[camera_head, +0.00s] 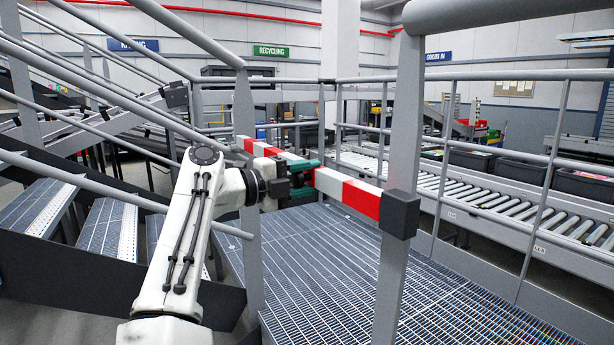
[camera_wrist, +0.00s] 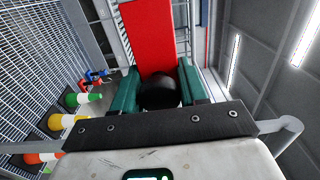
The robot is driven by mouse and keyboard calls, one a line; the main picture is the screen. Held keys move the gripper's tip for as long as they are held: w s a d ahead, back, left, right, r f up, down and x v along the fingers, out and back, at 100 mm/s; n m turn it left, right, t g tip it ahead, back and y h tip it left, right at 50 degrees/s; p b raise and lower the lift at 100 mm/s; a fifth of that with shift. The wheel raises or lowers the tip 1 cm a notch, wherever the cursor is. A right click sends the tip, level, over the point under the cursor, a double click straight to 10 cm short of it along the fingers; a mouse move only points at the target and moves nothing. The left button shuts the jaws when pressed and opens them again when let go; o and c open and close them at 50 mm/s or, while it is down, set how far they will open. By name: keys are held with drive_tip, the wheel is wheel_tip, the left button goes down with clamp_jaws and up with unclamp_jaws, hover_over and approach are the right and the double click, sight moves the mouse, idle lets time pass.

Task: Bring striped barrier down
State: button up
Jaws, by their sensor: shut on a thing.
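The red-and-white striped barrier (camera_head: 345,192) spans the gap between two grey posts at the catwalk's entry, and looks close to level. Its right end meets a dark block (camera_head: 400,214) on the right post; its other end is near the left post. My gripper (camera_head: 306,182), with green fingers, is at the barrier's middle and hides part of it. In the wrist view my gripper (camera_wrist: 160,78) is shut on a round black knob (camera_wrist: 159,93), one finger on each side. A red stretch of the barrier (camera_wrist: 148,35) runs beyond the knob.
Grated decking (camera_head: 345,270) beyond the barrier is clear. Steps (camera_head: 105,235) and sloping rails stand at left. A roller conveyor (camera_head: 480,195) with dark bins (camera_head: 585,186) runs behind the railing. The wrist view shows several coloured cones (camera_wrist: 78,99) at left.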

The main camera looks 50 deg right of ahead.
drive_tip(key=shift+f, duration=0.3)
drive_tip(key=o, duration=1)
drive_tip(key=shift+c, duration=0.2)
drive_tip(key=shift+a, duration=0.1)
drive_tip(key=b+v, duration=0.2)
drive_tip(key=v, duration=0.8)
drive_tip(key=shift+w+a+b, duration=0.15)
drive_tip(key=shift+a+b, duration=0.2)
drive_tip(key=shift+b, duration=0.05)
drive_tip(key=shift+r, duration=0.1)
